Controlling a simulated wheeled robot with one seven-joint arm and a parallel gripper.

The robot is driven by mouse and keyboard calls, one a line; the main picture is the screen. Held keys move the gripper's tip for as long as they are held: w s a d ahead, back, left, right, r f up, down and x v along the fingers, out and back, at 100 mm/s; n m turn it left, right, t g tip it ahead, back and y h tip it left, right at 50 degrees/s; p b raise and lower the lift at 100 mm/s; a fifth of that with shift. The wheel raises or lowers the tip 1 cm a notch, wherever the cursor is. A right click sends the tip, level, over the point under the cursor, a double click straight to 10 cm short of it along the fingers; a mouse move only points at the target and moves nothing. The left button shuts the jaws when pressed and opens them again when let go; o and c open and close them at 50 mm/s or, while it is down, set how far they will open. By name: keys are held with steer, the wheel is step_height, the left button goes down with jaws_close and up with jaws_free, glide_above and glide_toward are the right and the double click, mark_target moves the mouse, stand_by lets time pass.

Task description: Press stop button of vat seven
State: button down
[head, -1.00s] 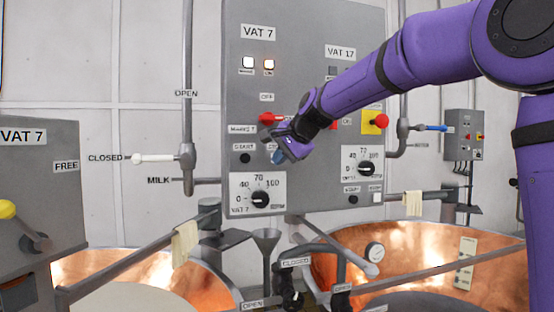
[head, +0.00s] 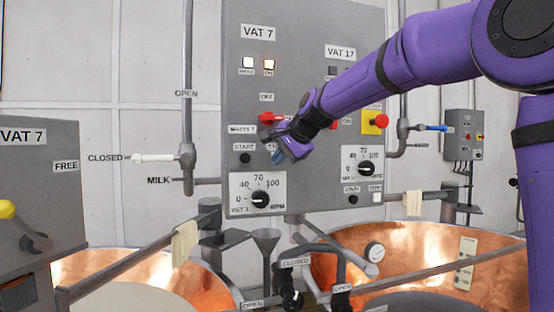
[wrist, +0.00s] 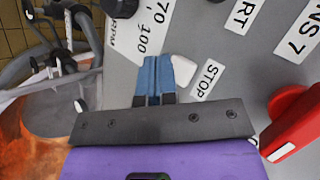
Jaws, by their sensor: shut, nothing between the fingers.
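The grey control panel (head: 300,40) carries a VAT 7 section on its left. The white stop button (wrist: 183,68) shows in the wrist view beside the STOP label (wrist: 207,80). My gripper (wrist: 157,73) is shut and empty, its blue fingertips right beside the button and partly overlapping it in view. I cannot tell whether they touch it. In the head view my gripper (head: 278,157) is in front of the panel, right of the black start button (head: 245,158) and above the VAT 7 dial (head: 260,198). It hides the stop button there.
A red switch (head: 270,118) sits just above my gripper and shows large at the right of the wrist view (wrist: 295,125). VAT 17 controls, with a red button on yellow (head: 380,121), lie to the right. Copper vats (head: 410,245) and pipes are below.

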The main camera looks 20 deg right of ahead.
steer(key=shift+w, duration=0.15)
stand_by(0.5)
steer(key=shift+w, duration=0.3)
steer(key=shift+w, duration=0.5)
stand_by(0.8)
steer(key=shift+s, duration=0.95)
steer(key=shift+s, duration=2.5)
steer(key=shift+s, duration=0.1)
